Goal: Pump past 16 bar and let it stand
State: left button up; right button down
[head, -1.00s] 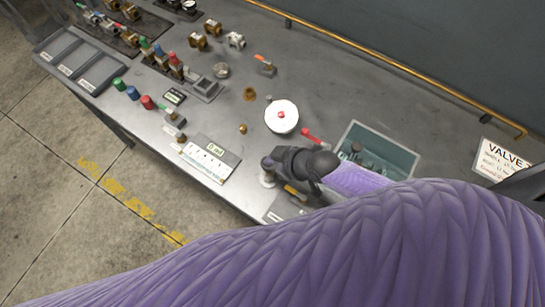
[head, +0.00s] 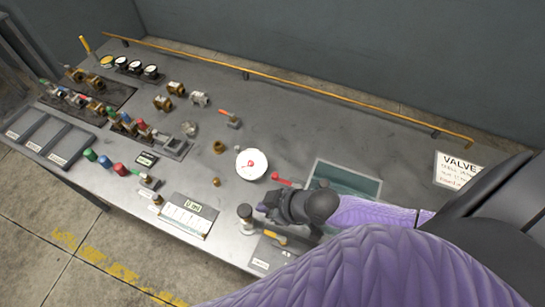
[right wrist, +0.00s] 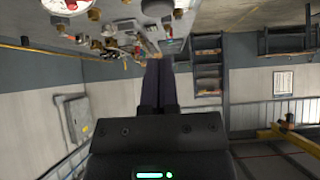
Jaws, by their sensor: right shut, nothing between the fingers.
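A round white gauge (head: 252,164) with a red centre stands on the grey bench; its reading is too small to make out. A red lever (head: 287,181) sticks out beside it, next to the teal tray (head: 345,178). A black-topped metal post (head: 245,218) stands near the front edge. My right gripper (head: 264,207) is shut and empty just right of the post's top; I cannot tell whether they touch. In the right wrist view its fingers (right wrist: 158,82) are together with nothing between them. My left gripper is out of view.
A white card with a small display (head: 187,215) lies at the front edge. Several valves (head: 176,89), coloured caps (head: 105,161) and small gauges (head: 135,67) fill the left side. A brass rail (head: 290,77) runs along the back.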

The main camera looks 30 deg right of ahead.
jog(key=v, duration=0.3)
dwell(0.9)
